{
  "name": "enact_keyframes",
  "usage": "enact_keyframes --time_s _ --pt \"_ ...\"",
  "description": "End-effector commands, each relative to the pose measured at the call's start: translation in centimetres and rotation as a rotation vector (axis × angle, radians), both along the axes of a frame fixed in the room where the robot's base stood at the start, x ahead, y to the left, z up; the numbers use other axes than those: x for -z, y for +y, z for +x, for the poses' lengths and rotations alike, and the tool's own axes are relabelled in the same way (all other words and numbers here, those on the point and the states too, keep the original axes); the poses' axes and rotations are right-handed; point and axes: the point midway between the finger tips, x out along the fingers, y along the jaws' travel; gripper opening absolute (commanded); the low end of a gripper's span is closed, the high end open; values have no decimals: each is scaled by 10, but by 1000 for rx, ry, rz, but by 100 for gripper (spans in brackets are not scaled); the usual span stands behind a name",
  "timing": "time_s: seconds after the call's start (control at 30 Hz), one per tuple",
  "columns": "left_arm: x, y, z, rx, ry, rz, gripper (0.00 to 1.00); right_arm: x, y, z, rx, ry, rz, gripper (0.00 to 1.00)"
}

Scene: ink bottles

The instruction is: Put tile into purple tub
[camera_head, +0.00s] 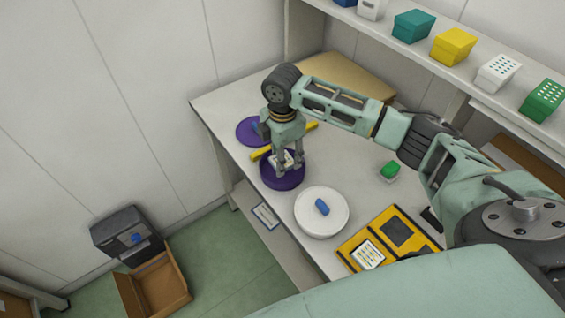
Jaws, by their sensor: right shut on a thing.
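The purple tub (270,183) stands near the left edge of the table. My right gripper (287,168) points down over the tub and is shut on a small pale tile (282,159). The gripper's fingers hide part of the tile and the inside of the tub. I cannot tell whether the tile touches the tub's floor. A flat purple disc (247,131), perhaps a lid, lies behind the tub. My left gripper is not in view.
A yellow bar (261,153) lies right behind the tub. A round white container (322,224) with a blue object (322,206) on top stands in front. A green-topped item (390,169) and a yellow case (357,252) are to the right. Coloured boxes (453,47) line the shelf.

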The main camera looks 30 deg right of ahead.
Motion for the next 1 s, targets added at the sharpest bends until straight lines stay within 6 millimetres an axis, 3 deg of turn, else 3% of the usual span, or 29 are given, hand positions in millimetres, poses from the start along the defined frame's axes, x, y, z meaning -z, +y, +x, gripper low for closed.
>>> enact_keyframes --time_s 0.3,0.7,0.73,0.8,1.0 --pt "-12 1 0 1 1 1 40 37 0 0 0 2 -1 18" --pt "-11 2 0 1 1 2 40 43 0 0 0 0 -1 18" --pt "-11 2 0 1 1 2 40 43 0 0 -1 -1 -1 49" --pt "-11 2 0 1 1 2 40 43 0 0 -1 -1 -1 54" --pt "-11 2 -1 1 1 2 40 43 0 0 0 0 -1 54"
